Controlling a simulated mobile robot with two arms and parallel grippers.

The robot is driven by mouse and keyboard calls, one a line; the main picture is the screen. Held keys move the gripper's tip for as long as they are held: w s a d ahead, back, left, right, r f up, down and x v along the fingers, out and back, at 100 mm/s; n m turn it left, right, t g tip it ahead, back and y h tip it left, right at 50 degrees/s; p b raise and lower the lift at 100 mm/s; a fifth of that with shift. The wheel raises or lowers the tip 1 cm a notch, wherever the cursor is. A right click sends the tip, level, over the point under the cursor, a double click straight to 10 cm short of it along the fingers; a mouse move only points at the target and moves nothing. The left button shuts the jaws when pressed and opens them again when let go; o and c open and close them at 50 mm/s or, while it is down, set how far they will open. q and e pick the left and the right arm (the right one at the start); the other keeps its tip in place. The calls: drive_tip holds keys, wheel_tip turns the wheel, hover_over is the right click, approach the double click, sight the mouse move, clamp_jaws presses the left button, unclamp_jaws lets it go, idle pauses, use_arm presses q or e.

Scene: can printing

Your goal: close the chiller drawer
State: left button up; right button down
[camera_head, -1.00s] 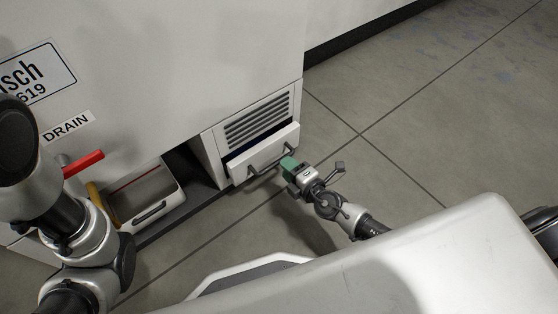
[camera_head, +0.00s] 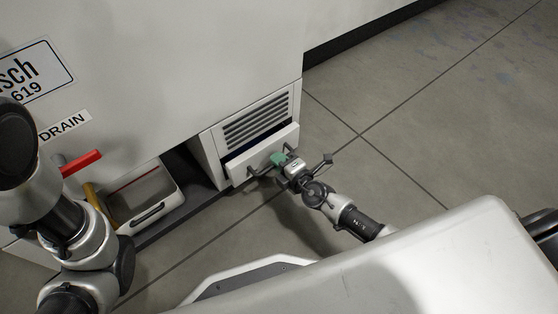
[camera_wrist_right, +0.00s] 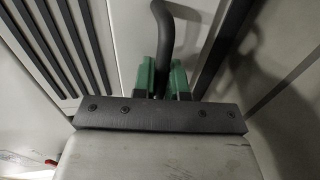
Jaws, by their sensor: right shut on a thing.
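The chiller drawer (camera_head: 240,172) is a white-fronted drawer below a vent grille, low on the white machine. It stands partly open, with a dark gap above its front. My right gripper (camera_head: 277,159), with green fingertips, is at the right part of the drawer's dark bar handle (camera_head: 254,172). In the right wrist view the green fingers (camera_wrist_right: 163,78) are shut around the dark curved handle (camera_wrist_right: 165,40). The fingers cover part of the handle. My left arm shows at the left edge of the head view, but its gripper is out of view.
A second, open bin (camera_head: 145,200) with a dark handle sits in a recess at the left. A red lever (camera_head: 82,163) sticks out beside the DRAIN label (camera_head: 64,127). The tiled floor (camera_head: 420,130) at the right is clear.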

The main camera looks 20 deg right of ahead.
sight(270, 153)
drive_tip(key=shift+r+b+x, duration=0.2)
drive_tip(key=shift+x, duration=0.75)
drive_tip(key=shift+r+b+x, duration=0.2)
drive_tip(key=shift+x, duration=0.75)
drive_tip(key=shift+w, duration=0.25)
drive_tip(key=c, duration=1.6)
unclamp_jaws()
drive_tip(key=shift+r, duration=0.1)
drive_tip(key=o, duration=0.4)
drive_tip(key=shift+w+a, duration=0.1)
drive_tip(key=p+v, duration=0.1)
drive_tip(key=v, duration=0.9)
drive_tip(key=shift+s+p, duration=0.35)
drive_tip(key=shift+s, duration=0.05)
